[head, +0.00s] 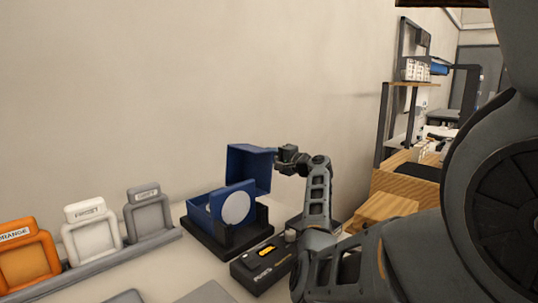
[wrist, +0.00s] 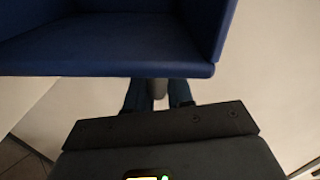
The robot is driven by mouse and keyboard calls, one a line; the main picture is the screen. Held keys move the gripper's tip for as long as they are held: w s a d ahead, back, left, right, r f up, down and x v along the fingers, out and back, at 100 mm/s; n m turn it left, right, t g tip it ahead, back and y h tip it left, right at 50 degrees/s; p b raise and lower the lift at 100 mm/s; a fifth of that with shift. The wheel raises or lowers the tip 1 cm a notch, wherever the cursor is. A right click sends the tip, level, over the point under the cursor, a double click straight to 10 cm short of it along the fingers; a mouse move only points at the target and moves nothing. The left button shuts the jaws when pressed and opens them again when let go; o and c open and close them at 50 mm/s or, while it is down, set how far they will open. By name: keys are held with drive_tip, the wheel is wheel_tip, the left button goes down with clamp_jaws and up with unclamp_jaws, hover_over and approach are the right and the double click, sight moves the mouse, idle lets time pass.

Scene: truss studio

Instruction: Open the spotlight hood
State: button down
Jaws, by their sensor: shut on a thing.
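The spotlight (head: 236,207) is a blue unit with a round white lens face, standing in a black base in the head view. Its blue hood (head: 250,165) is raised above and behind the lens, so the lens shows. The hood also fills the top of the wrist view (wrist: 110,50). My gripper (head: 279,163) is at the hood's right edge in the head view. In the wrist view, my fingers (wrist: 159,92) are closed on a small grey part at the hood's edge, which they mostly hide.
A black control box (head: 264,264) with a yellow part sits in front of the spotlight. Orange (head: 25,262), white (head: 92,228) and grey (head: 150,215) framed panels stand in a rack at left. A wooden box (head: 385,208) is at right. The wall behind is bare.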

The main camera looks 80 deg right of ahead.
drive_tip(key=shift+f, duration=0.4)
drive_tip(key=c, duration=1.3)
unclamp_jaws()
drive_tip(key=shift+w+a, duration=0.1)
drive_tip(key=shift+o, duration=1)
drive_tip(key=shift+r, duration=0.2)
drive_tip(key=v, duration=0.8)
drive_tip(key=shift+b, duration=0.4)
